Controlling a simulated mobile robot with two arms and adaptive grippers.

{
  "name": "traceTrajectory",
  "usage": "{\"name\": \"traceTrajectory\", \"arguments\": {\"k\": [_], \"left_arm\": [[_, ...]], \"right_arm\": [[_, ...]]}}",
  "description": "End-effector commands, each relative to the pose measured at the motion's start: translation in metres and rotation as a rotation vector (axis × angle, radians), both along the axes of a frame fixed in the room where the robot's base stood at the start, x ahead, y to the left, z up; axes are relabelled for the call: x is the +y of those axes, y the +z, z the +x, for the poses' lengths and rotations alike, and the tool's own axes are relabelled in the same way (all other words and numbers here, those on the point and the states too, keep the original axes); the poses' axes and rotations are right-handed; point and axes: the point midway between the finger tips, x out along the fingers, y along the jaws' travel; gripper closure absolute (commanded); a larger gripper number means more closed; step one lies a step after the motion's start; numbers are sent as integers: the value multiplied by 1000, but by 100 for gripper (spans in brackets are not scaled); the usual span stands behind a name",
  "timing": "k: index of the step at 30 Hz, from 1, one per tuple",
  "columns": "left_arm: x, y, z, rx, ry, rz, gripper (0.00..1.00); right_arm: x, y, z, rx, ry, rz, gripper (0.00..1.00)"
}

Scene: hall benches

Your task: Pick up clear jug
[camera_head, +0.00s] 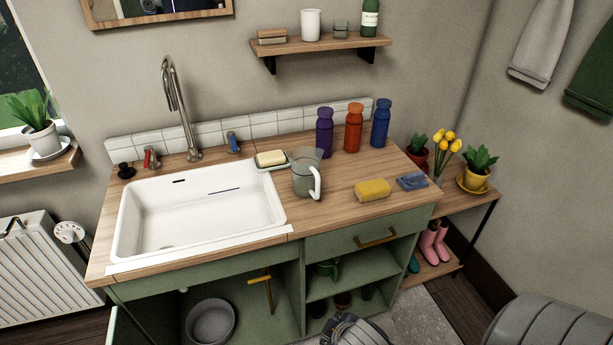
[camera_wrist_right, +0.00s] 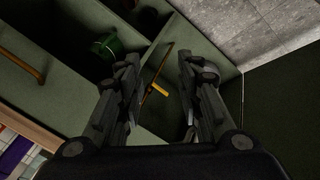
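The clear jug (camera_head: 302,177) stands upright on the wooden worktop (camera_head: 345,182), just right of the sink. It is see-through grey with a pale handle on its front right side. My right gripper (camera_wrist_right: 158,66) shows in the right wrist view with its two fingers apart and nothing between them. It faces the open green cabinet below the worktop, away from the jug. The jug is not in the right wrist view. My left gripper is not in view.
The white sink (camera_head: 140,222) lies left of the jug. A soap dish with soap (camera_head: 271,159) sits close at its left. Purple (camera_head: 324,132), orange (camera_head: 353,128) and blue (camera_head: 380,123) bottles stand behind right. A yellow sponge (camera_head: 373,190) lies to the right. A green mug (camera_wrist_right: 108,46) is in the cabinet.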

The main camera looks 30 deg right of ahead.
Motion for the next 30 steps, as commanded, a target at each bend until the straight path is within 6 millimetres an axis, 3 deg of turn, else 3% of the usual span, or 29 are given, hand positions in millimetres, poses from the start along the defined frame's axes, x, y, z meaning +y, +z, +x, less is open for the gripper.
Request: {"name": "traceTrajectory", "arguments": {"k": [3, 9, 13, 18, 24, 30], "left_arm": [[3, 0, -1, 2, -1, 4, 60], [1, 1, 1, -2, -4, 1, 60], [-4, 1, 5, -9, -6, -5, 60], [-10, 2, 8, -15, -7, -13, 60], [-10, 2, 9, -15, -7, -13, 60], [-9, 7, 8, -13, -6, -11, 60]], "right_arm": [[-35, 29, 31, -72, 184, -260, 67], [-86, 83, 90, -116, 553, -841, 67], [-103, 122, 129, -59, 818, -1304, 67], [-103, 155, 162, 83, 1071, -1787, 67], [-97, 168, 179, 195, 1198, -2051, 67], [-105, 171, 206, 210, 1210, -2080, 67]]}}
